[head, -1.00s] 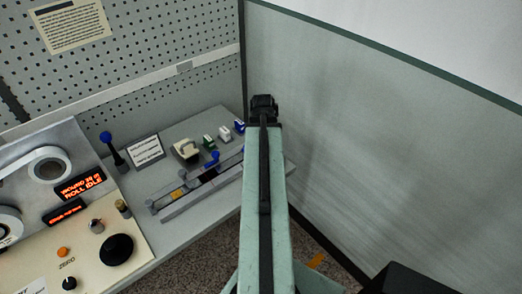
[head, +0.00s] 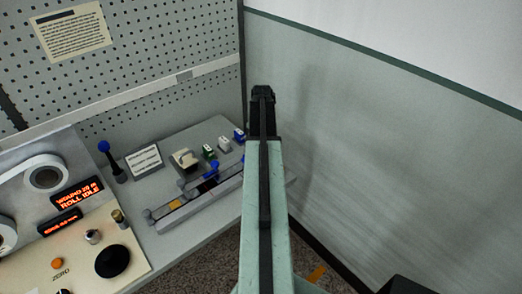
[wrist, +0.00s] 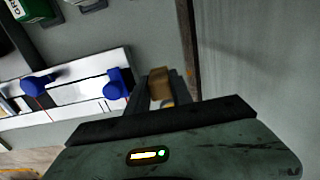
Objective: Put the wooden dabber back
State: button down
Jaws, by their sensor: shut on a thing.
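My gripper (head: 262,92) is at the end of my outstretched arm, near the back right corner of the grey bench. In the wrist view my gripper (wrist: 162,98) is shut on the wooden dabber (wrist: 160,84), a small tan-brown block with a paler lower part. The arm hides the dabber in the head view. In the wrist view the held dabber is to the right of a white rail fixture with blue knobs (wrist: 116,84). I cannot tell how high it is above the bench, and I see no clear resting place for it.
The rail fixture (head: 180,205) lies along the bench front. Behind it are a cream block (head: 185,159), small green and blue boxes (head: 209,151) and a sign (head: 144,160). A blue-knobbed lever (head: 104,147) stands left. A grey partition (head: 390,150) closes the right side.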

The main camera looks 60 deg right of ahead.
jog(key=shift+w+d, duration=0.15)
jog(key=shift+d, duration=0.15)
notch_tip(320, 180, down, 4)
jog(key=b, duration=0.4)
jog(key=shift+d, duration=0.1)
jog(key=shift+r, duration=0.25)
jog(key=shift+f, duration=0.25)
jog(key=c, duration=1.1)
grip_release()
jog(key=shift+r, duration=0.1)
jog(key=shift+c, duration=0.2)
notch_tip(320, 180, up, 13)
jog(key=p, duration=1.2)
jog(key=shift+f+p, duration=0.2)
jog(key=shift+p, duration=0.2)
jog(key=shift+f, duration=0.15)
